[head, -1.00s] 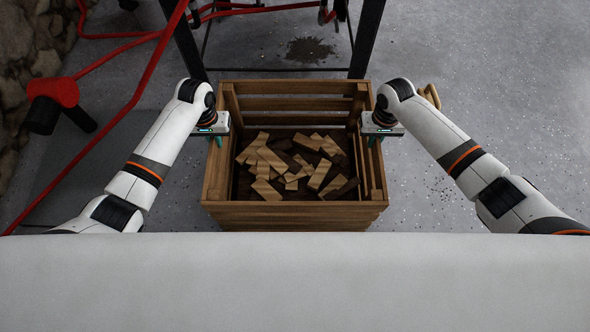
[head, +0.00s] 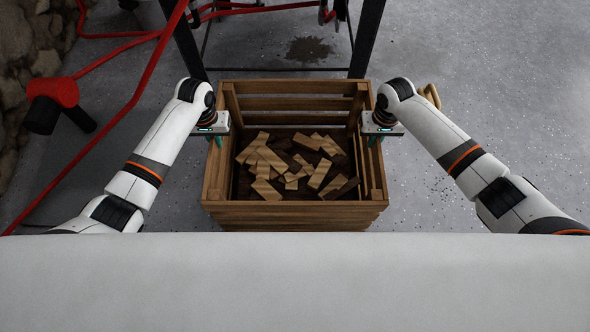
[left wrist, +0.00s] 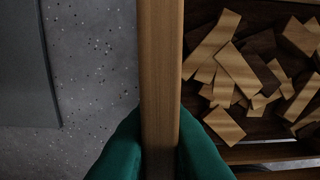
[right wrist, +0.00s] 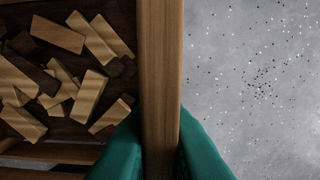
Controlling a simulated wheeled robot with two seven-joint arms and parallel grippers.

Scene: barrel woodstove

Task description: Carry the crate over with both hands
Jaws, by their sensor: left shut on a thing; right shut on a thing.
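The wooden slatted crate (head: 295,209) is in the middle of the head view, with several loose wood pieces (head: 264,189) lying in it. My left gripper (head: 218,140) is shut on the top rail of the crate's left side. In the left wrist view its green fingers (left wrist: 160,150) stand on both sides of the rail (left wrist: 160,70). My right gripper (head: 372,140) is shut on the top rail of the right side. In the right wrist view its green fingers (right wrist: 160,150) straddle that rail (right wrist: 160,70). The fingertips are partly hidden in the head view.
A black metal frame (head: 366,38) stands just beyond the crate, with a dark stain on the floor (head: 310,49) between its legs. A red pipe (head: 145,85) and a red fitting (head: 53,90) are at left, near a stone wall (head: 25,50). Speckled floor at right (head: 500,110) is mostly clear.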

